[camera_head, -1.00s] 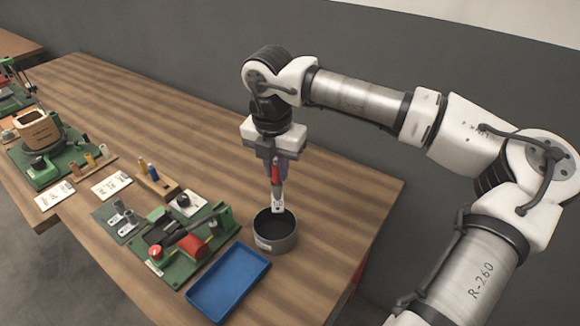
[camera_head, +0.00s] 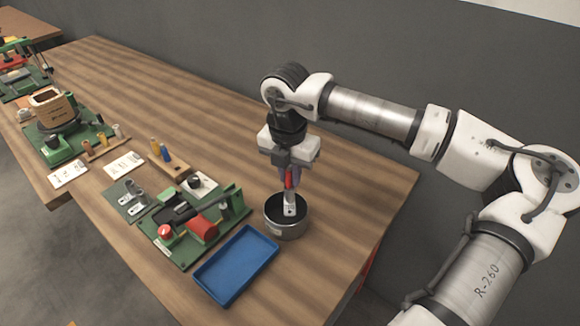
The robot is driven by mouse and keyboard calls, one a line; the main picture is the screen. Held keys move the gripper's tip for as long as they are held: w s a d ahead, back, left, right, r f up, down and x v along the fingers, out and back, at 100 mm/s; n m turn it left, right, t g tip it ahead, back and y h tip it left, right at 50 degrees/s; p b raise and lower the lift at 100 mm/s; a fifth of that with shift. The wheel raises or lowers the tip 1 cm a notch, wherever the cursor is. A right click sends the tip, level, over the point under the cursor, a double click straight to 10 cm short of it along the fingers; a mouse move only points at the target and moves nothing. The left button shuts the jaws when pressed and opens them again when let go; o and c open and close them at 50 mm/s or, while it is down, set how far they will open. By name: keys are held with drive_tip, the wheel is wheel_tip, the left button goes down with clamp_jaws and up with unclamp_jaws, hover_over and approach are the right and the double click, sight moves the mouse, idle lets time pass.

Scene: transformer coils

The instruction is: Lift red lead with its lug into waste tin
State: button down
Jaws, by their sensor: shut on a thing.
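The red lead (camera_head: 289,181) hangs upright from my gripper (camera_head: 289,172), which is shut on its upper part. Its pale silver lug (camera_head: 289,208) points down at the lower end. The waste tin (camera_head: 287,230) is a round, dark grey open tin on the wooden table. In the head view the lug's end overlaps the tin's opening and appears to be inside the rim. I cannot tell whether it touches the tin's floor. My fingertips are partly hidden around the lead and stand above the rim.
A blue tray (camera_head: 237,266) lies left of and in front of the tin. A green fixture (camera_head: 192,240) with red parts stands further left. A wooden block (camera_head: 168,171) with small pegs is behind it. The table (camera_head: 345,205) right of the tin is clear.

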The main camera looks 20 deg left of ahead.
sight(290, 194)
drive_tip(key=shift+f, duration=0.15)
drive_tip(key=shift+f+b, duration=3.25)
drive_tip(key=shift+b, duration=0.45)
drive_tip(key=c, duration=0.9)
unclamp_jaws()
drive_tip(key=shift+r, duration=0.1)
drive_tip(key=shift+r+p, duration=1.9)
drive_tip(key=shift+r, duration=2.55)
